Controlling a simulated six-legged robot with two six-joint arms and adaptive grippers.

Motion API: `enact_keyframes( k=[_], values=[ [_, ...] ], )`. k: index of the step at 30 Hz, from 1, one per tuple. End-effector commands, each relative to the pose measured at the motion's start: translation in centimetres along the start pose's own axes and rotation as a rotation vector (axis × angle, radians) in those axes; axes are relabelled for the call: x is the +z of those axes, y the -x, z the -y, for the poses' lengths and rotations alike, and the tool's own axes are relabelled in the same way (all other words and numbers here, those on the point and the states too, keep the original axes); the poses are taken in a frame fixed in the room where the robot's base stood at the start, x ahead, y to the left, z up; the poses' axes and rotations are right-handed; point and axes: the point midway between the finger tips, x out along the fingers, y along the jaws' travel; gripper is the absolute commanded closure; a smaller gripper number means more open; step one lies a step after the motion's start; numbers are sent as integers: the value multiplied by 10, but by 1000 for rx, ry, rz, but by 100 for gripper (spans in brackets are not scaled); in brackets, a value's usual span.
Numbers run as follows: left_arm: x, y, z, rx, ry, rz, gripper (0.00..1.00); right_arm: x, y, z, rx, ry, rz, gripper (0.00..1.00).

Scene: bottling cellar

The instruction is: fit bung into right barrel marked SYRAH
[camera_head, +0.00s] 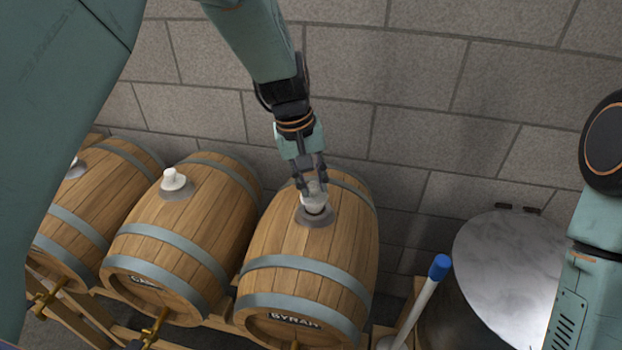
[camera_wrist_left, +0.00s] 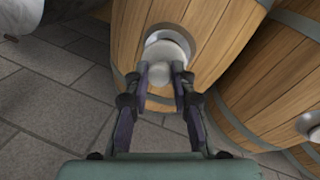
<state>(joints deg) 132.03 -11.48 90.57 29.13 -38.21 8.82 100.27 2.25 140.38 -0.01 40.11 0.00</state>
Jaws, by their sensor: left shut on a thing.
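The right barrel (camera_head: 308,248), labelled SYRAH (camera_head: 295,321), lies on a wooden rack with a grey ring (camera_head: 318,221) around the hole on its top. My left gripper (camera_head: 311,187) comes down from above and is shut on a pale bung (camera_head: 316,203). The bung is over the ring, with a dark band below it; I cannot tell how far it is in the hole. In the left wrist view the bung (camera_wrist_left: 160,72) is between the fingertips (camera_wrist_left: 168,78), in front of the ring (camera_wrist_left: 168,37). My right gripper is out of view.
The middle barrel (camera_head: 190,225) has a white bung (camera_head: 173,179) in its top, and another barrel (camera_head: 95,200) lies at the left. A metal drum (camera_head: 505,265) and a blue-capped white rod (camera_head: 425,298) stand at the right. A block wall (camera_head: 420,120) is behind.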

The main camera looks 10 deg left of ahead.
Motion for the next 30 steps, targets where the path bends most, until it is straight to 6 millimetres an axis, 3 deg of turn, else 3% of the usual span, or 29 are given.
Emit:
enact_keyframes(
  k=[30],
  values=[
    [-4, -2, 3, 0, 0, 0, 100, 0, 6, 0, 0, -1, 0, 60]
  ],
)
